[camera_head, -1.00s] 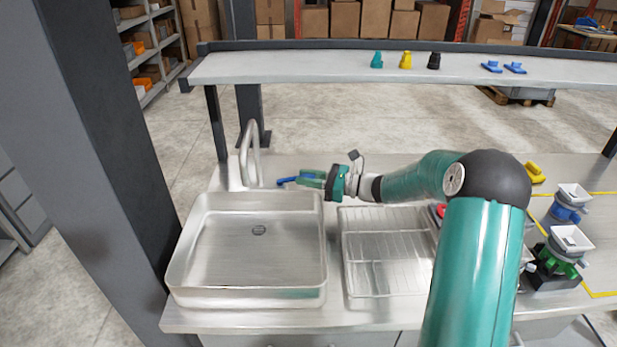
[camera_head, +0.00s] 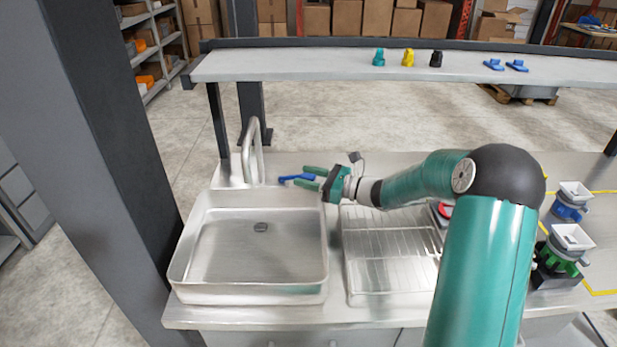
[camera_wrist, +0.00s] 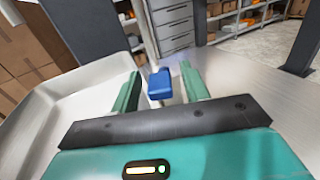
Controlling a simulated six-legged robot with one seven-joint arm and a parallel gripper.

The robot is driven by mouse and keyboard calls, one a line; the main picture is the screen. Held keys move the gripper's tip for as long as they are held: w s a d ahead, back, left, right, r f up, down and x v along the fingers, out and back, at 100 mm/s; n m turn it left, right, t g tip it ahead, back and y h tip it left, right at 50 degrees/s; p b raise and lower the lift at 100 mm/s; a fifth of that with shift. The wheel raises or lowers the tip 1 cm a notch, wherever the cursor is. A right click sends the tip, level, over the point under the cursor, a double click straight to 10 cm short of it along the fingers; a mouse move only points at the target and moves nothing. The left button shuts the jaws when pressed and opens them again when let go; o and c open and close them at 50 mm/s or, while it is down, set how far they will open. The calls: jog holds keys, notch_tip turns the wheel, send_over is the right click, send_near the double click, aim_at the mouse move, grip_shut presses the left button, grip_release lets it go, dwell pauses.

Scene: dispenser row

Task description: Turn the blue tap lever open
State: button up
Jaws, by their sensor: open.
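The blue tap lever (camera_head: 297,178) sits behind the sink's back right corner, to the right of the metal spout (camera_head: 253,150). My gripper (camera_head: 310,177) reaches in from the right with its two green fingers apart. The lever lies at the opening between the fingertips. In the wrist view the blue lever (camera_wrist: 160,84) shows between the two open fingers, closer to the left one, with gaps on both sides. I cannot tell how far its end reaches into the jaws.
The sink basin (camera_head: 183,250) is in front of the lever. A wire drying rack (camera_head: 392,262) lies right of it. A raised shelf (camera_head: 300,66) with small coloured parts runs along the back. Dispensers (camera_head: 570,240) stand at the right.

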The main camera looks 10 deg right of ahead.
jog(key=v, duration=1.3)
jog(key=shift+s+d, duration=0.2)
jog(key=shift+d, duration=0.15)
